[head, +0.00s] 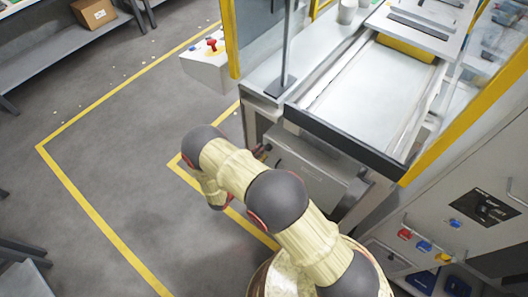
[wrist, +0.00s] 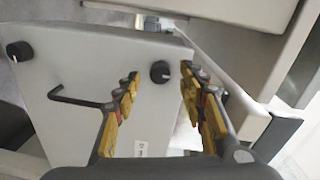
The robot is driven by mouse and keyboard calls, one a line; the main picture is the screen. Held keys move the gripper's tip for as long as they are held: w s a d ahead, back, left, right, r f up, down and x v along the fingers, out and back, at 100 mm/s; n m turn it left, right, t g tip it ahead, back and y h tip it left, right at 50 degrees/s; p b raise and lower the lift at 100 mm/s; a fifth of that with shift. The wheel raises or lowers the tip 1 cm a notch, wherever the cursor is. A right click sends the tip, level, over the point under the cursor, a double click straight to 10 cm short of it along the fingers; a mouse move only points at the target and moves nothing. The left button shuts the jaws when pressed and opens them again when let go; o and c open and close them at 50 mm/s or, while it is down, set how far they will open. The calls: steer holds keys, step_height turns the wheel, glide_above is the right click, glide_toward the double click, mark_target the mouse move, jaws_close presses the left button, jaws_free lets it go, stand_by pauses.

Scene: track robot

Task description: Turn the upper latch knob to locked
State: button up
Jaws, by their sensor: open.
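A light grey panel (wrist: 90,70) fills the middle of the wrist view. It has one round black knob (wrist: 160,71) near its right side and another black knob (wrist: 19,51) at its far left. A bent black handle (wrist: 85,97) sits between them. Which knob is the upper one I cannot tell for sure. My gripper (wrist: 161,80) is open, its yellow and black fingers on either side of the right-hand knob. The gap between the fingers is empty up to the knob; whether they touch it is unclear.
In the head view a grey machine drawer front (head: 310,165) is beside my arm, under a bench with a dark front edge (head: 345,140). A red-knobbed control box (head: 208,62) is at upper left. Grey floor (head: 95,180) with yellow lines is clear to the left.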

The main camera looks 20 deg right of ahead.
steer(key=v, duration=1)
